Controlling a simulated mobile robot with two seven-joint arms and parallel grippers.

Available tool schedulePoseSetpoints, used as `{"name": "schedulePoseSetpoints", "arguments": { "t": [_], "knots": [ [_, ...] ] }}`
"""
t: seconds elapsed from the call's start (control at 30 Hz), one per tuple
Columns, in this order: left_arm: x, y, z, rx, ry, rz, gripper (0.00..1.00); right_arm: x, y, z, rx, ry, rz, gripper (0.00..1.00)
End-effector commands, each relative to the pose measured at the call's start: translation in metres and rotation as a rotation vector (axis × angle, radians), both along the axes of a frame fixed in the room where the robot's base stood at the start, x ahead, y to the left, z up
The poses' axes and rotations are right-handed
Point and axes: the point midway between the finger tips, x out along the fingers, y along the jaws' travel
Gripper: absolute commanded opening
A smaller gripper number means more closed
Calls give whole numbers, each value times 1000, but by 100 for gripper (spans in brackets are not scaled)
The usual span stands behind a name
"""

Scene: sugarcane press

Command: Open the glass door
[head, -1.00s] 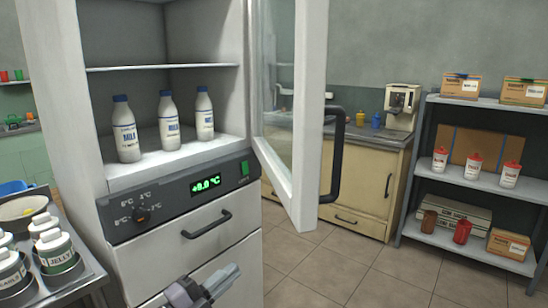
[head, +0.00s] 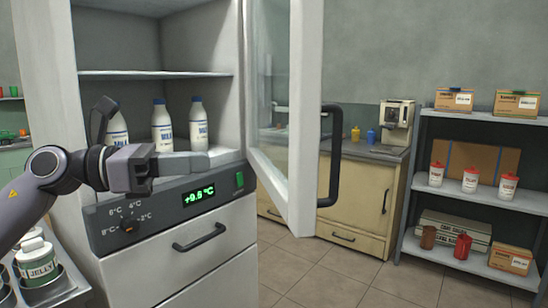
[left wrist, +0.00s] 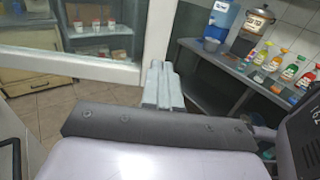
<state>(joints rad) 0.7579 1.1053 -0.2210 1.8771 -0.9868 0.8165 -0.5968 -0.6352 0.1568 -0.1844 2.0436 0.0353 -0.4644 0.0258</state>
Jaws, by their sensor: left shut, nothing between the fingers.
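The glass door (head: 306,120) of the white fridge cabinet stands swung open to the right, with a black handle (head: 334,165) on its outer side. Its white frame (left wrist: 75,67) also crosses the upper left of the left wrist view. My left gripper (head: 203,164) is shut and empty, in front of the cabinet opening at the height of the bottom shelf. Its fingers point right toward the inner side of the door, apart from it. The closed fingers (left wrist: 163,82) also show in the left wrist view. My right gripper is not in view.
Several milk bottles (head: 162,127) stand inside the cabinet, one partly hidden by my arm. A control panel (head: 160,208) and drawer handle (head: 200,237) lie below.

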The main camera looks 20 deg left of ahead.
Motion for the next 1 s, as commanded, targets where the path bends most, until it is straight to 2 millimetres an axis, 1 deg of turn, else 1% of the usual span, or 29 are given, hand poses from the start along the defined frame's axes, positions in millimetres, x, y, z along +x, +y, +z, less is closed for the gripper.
{"name": "schedulePoseSetpoints", "arguments": {
  "t": [0.03,0.17,0.33,0.5,0.6,0.8,1.0],
  "knots": [
    [3,-7,4,-3,-2,-3,0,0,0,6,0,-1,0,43],
    [15,-26,5,-5,-1,-5,0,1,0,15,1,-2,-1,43],
    [33,-56,5,-7,-1,-6,0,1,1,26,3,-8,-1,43],
    [51,-84,4,-6,1,-5,0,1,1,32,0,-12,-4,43],
    [59,-96,4,-6,0,-5,0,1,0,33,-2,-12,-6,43],
    [67,-109,2,-6,1,-2,0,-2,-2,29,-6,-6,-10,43],
    [69,-110,1,-5,2,-1,0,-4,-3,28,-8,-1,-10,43]
  ]
}}
